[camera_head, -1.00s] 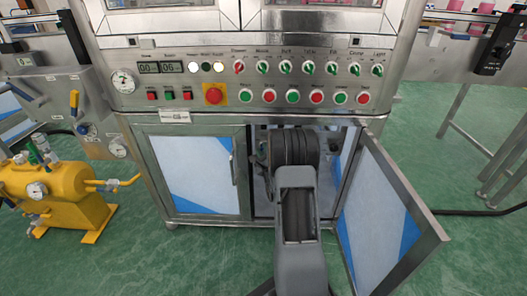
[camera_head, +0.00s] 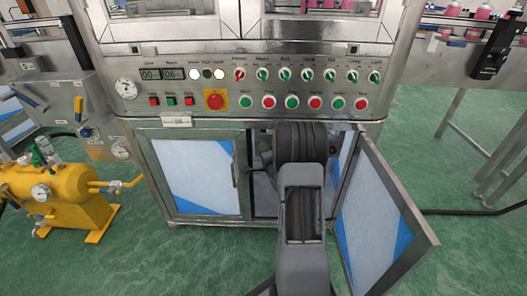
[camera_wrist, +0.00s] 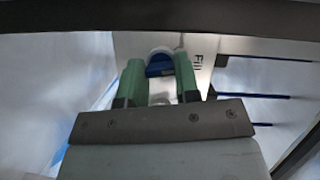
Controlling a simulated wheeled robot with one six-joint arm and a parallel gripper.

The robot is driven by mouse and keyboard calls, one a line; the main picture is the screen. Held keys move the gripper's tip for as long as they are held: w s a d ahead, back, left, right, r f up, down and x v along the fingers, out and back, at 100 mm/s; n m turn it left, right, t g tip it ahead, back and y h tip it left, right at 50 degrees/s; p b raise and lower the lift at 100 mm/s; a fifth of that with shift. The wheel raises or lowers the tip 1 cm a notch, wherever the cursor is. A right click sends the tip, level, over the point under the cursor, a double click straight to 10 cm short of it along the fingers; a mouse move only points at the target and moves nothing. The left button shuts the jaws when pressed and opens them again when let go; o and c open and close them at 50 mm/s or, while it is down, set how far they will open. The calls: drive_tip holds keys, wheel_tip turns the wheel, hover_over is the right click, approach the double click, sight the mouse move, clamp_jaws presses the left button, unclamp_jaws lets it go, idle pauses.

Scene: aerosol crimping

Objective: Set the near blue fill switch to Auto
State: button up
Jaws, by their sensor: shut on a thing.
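In the wrist view, the blue fill switch (camera_wrist: 159,66) shows between the green fingertips of my gripper (camera_wrist: 159,76). The fingers are shut on it, one on each side. A pale plate (camera_wrist: 200,73) with the printed word "Fill" lies just right of the switch. I cannot tell which position the switch points to; no Auto mark is readable. In the head view, my arm reaches into the open cabinet (camera_head: 262,185) under the control panel, and hides the gripper and switch there.
The open cabinet door (camera_head: 385,215) stands right of my arm, close to it. The closed door (camera_head: 200,172) is on the left. The control panel (camera_head: 210,128) with buttons and knobs is above. Blue lines (camera_wrist: 255,95) run right of the gripper. A yellow tank (camera_head: 70,200) stands far left.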

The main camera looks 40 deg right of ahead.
drive_tip(key=shift+a+r+n+g+h+p, duration=0.1)
drive_tip(key=shift+n+g+h+p, duration=0.15)
drive_tip(key=shift+n+g, duration=0.8)
drive_tip(key=shift+r+n+g+h+p, duration=0.1)
drive_tip(key=shift+n+g+h+p, duration=0.2)
drive_tip(key=shift+n, duration=1.35)
drive_tip(key=o, duration=0.9)
drive_tip(key=shift+p+v, duration=2)
drive_tip(key=shift+v, duration=4.85)
